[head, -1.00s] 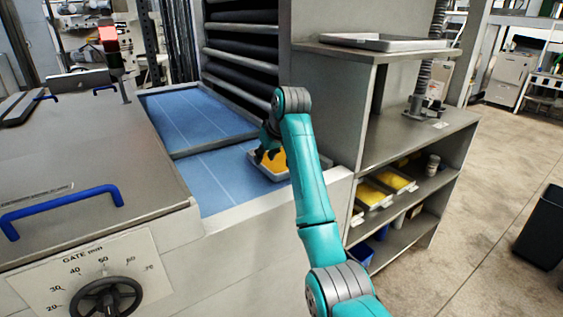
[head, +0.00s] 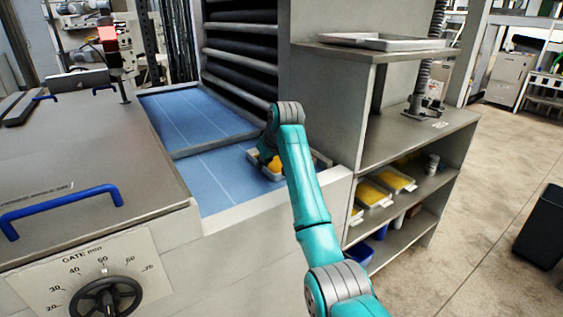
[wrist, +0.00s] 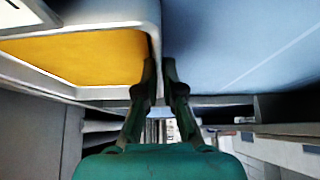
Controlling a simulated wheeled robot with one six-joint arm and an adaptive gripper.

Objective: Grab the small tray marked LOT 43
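A small pale tray (head: 266,174) with yellow contents lies on the blue bed of the sheeter, near its right end. It fills the upper left of the wrist view (wrist: 100,20). My gripper (wrist: 161,65) is at the tray's side wall, one finger on the yellow side and one on the blue-bed side. The fingers are close together with the wall between their tips, so it looks shut on the tray. In the head view my arm hides part of the tray and most of the gripper. I cannot read a lot marking on it.
More trays with yellow contents (head: 394,180) sit on the shelf at the right. A flat tray (head: 380,41) lies on the upper shelf. The sheeter's cover with a blue handle (head: 60,208) is at the left. The blue bed (head: 205,115) left of the tray is clear.

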